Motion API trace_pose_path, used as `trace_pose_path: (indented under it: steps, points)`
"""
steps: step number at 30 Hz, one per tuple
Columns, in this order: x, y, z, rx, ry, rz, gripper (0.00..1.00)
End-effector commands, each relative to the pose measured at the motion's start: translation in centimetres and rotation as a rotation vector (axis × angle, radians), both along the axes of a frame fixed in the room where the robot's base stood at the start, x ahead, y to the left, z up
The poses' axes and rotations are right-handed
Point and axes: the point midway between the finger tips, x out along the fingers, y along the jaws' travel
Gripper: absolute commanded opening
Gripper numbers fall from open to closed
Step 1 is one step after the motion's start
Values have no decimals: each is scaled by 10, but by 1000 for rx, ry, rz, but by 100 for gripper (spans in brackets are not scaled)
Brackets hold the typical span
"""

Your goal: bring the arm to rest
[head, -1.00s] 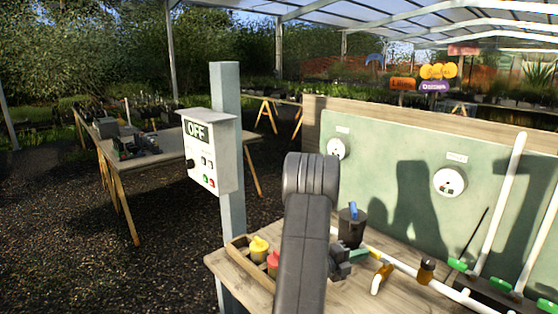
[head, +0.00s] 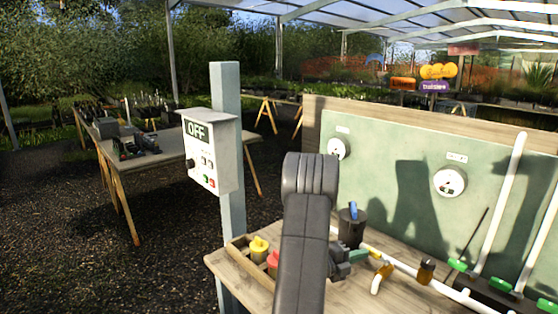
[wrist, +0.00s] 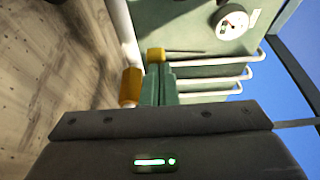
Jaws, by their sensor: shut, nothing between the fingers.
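My arm rises in the middle of the head view, with the forearm standing toward the camera. My gripper (head: 360,256) shows just right of the arm, low over the wooden bench, partly hidden by the arm. In the wrist view the two green fingers (wrist: 159,84) are together with nothing between them. An orange fitting (wrist: 130,88) appears left of the fingers and a yellow one (wrist: 155,55) appears at their tips; I cannot tell whether they touch.
A green panel (head: 400,150) with gauges stands behind. A control box (head: 208,150) reading OFF is on a post at left.

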Motion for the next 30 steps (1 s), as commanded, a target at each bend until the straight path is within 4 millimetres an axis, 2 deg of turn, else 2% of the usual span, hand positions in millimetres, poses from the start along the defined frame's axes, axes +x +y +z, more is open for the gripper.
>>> trace_pose_path:
  steps: [1,3,6,13,18,21,30]
  points:
    - [2,-10,2,-1,0,-4,0]
    - [-14,-2,0,0,3,0,0]
    - [-27,-3,0,0,0,2,0]
    - [-33,-5,0,1,0,109,0]
    - [-64,8,-2,0,0,114,0]
    - [-76,24,-2,0,0,118,0]
    - [-95,62,-1,0,0,117,0]
